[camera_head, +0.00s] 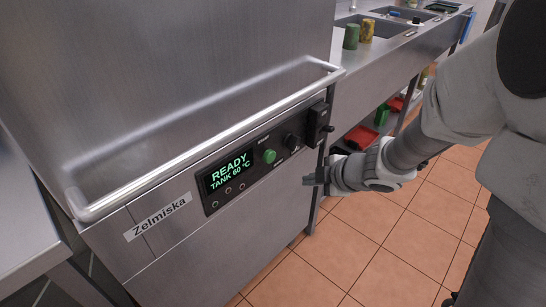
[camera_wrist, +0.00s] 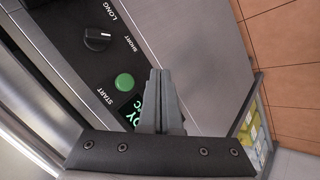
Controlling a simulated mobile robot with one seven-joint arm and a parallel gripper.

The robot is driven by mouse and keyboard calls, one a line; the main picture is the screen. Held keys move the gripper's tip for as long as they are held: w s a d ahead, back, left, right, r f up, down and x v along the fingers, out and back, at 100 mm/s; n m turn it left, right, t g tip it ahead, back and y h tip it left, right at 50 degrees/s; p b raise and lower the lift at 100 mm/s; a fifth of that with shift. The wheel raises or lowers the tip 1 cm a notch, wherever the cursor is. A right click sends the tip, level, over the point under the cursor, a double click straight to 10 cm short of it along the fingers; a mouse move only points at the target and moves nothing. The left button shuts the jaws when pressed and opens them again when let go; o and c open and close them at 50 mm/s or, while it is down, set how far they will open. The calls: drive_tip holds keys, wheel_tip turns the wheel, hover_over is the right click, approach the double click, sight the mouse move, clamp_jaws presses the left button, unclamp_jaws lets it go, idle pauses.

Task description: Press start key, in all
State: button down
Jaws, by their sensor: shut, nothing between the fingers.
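The green round start key (camera_head: 269,156) sits on the black control panel (camera_head: 283,135) of a steel machine. A display left of the key reads "READY TANK 60 °C" (camera_head: 231,173). In the wrist view the start key (camera_wrist: 124,82) shows beside the word START, just left of my fingertips. My gripper (camera_head: 308,181) is shut and empty, in front of the machine to the right of and below the key in the head view. In the wrist view my shut gripper fingers (camera_wrist: 160,75) are apart from the key and partly cover the display.
A black knob (camera_head: 291,141) marked SHORT and LONG sits right of the key, also in the wrist view (camera_wrist: 97,39). A black switch box (camera_head: 318,124) is at the panel's right end. A long bar handle (camera_head: 210,146) runs above the panel. Tiled floor (camera_head: 350,245) is clear in front.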

sight(271, 160)
drive_tip(key=w+a, duration=0.5)
drive_tip(key=a, duration=0.2)
drive_tip(key=shift+w, duration=0.2)
idle(2.0)
drive_tip(key=shift+w+a, duration=0.25)
drive_tip(key=shift+w+a+p, duration=0.4)
drive_tip(key=shift+w+a, duration=0.1)
drive_tip(key=shift+a, duration=0.2)
idle(1.3)
drive_tip(key=shift+s+d, duration=0.75)
drive_tip(key=shift+d, duration=0.25)
drive_tip(key=shift+s+d, duration=0.8)
drive_tip(key=shift+d, duration=0.2)
drive_tip(key=shift+s+d, duration=0.75)
drive_tip(key=shift+d, duration=0.25)
